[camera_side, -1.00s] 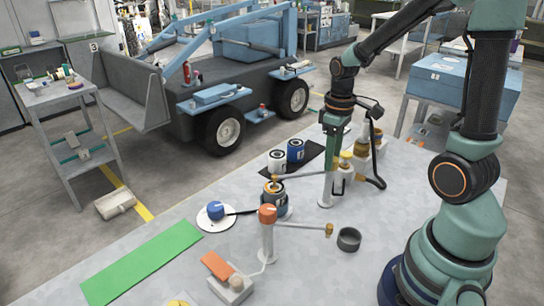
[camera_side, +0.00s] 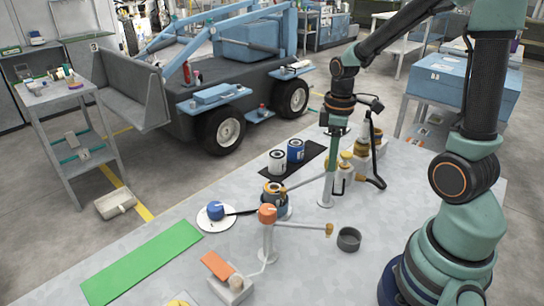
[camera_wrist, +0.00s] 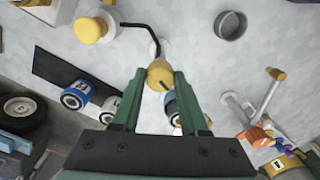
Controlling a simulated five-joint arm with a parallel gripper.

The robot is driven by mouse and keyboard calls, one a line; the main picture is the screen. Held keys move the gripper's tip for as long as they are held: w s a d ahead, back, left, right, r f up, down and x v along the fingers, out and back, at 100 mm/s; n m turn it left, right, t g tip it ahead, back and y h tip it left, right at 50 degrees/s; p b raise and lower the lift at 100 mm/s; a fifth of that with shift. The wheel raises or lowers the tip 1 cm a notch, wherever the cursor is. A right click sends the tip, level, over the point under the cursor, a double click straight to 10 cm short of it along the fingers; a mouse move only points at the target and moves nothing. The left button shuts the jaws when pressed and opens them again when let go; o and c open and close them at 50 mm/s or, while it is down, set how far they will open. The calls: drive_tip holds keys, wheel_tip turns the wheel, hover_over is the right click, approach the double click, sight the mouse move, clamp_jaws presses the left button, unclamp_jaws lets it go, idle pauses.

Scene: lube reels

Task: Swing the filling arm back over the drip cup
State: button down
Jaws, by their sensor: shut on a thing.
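My gripper (camera_side: 332,165) stands over the table at an upright post. In the wrist view its green fingers (camera_wrist: 158,78) are shut on a yellow knob (camera_wrist: 160,73). A thin rod (camera_side: 306,182) runs left from beside the fingers towards a dark can (camera_side: 276,197) with an orange top. The grey drip cup (camera_side: 349,239) stands to the front right of the post, apart from my gripper; it also shows in the wrist view (camera_wrist: 230,26). An orange-capped post (camera_side: 267,214) carries an arm whose brass end (camera_side: 329,230) is just left of the cup. My fingers hide the knob in the side view.
A blue can (camera_side: 296,151) and a white can (camera_side: 277,161) stand on a black mat behind. A green mat (camera_side: 143,262) lies front left. The table around the cup is mostly clear.

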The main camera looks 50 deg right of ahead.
drive_tip(key=n, duration=0.7)
drive_tip(key=shift+r, duration=0.1)
drive_tip(key=n, duration=0.6)
drive_tip(key=shift+n, duration=0.4)
drive_tip(key=shift+c, duration=2.1)
unclamp_jaws()
wheel_tip(320, 180, up, 12)
drive_tip(key=shift+a, duration=0.1)
